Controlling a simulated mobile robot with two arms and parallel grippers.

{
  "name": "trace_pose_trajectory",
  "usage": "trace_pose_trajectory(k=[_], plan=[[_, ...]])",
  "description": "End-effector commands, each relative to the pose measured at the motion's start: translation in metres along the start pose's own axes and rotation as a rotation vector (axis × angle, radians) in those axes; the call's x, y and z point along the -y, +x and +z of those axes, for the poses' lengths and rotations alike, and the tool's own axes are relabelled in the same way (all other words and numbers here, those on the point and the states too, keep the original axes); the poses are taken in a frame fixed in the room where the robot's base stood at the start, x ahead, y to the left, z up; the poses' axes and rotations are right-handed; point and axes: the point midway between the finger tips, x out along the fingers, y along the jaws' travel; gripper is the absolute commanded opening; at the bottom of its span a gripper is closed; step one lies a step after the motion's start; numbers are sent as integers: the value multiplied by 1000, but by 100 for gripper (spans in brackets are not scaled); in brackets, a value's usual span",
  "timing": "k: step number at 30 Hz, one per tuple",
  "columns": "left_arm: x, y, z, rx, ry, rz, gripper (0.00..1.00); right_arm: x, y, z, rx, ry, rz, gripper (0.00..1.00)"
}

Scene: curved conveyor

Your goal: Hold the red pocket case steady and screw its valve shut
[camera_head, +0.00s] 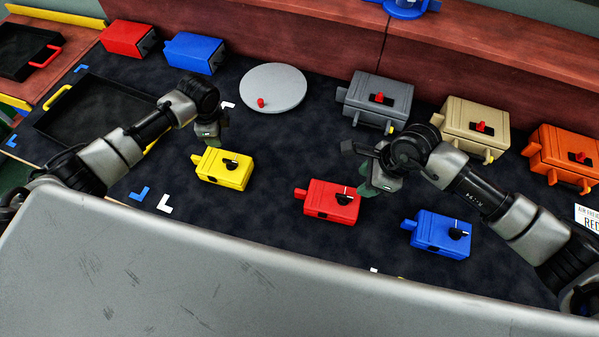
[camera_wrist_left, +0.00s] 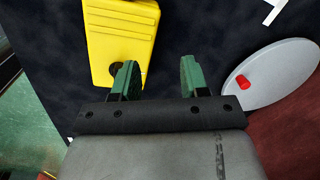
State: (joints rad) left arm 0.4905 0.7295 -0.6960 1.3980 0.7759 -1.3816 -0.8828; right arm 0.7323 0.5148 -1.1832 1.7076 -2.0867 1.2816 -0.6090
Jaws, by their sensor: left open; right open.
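The red pocket case (camera_head: 331,201) lies on the dark mat in the middle of the head view. Its valve (camera_head: 346,192) is a black knob with a white mark on its top, near the right end. My right gripper (camera_head: 372,182) is open and hovers just behind and right of the red case; whether it touches the case I cannot tell. My left gripper (camera_head: 212,135) is open and empty above the yellow case (camera_head: 222,170). In the left wrist view its green fingers (camera_wrist_left: 160,80) are spread, with the yellow case (camera_wrist_left: 122,35) ahead and left. The red case is not in that view.
A blue case (camera_head: 440,235) lies right of the red one. A grey disc (camera_head: 272,88) with a red knob lies behind. Grey (camera_head: 380,97), tan (camera_head: 475,124) and orange (camera_head: 563,155) cases line the back right. A black tray (camera_head: 85,116) is at left. Mat before the red case is clear.

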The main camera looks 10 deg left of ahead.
Motion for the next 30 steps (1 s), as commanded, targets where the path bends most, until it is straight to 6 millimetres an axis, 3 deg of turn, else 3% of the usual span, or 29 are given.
trace_pose_trajectory(k=[1,6,12,15,20,23,30], plan=[[-16,3,-32,-13,46,22,45,0,0,0,0,0,0,43],[-68,2,-116,-25,174,72,45,0,0,0,0,0,0,43],[-116,-14,-185,-38,273,93,45,0,0,0,0,0,0,43],[-131,-21,-204,-42,299,95,45,0,0,0,0,0,0,43],[-141,-24,-216,-43,314,96,45,0,0,0,0,0,0,43],[-143,-15,-217,-42,314,98,45,0,0,0,0,0,0,43],[-147,27,-217,-41,313,100,45,0,0,0,0,0,0,43]])
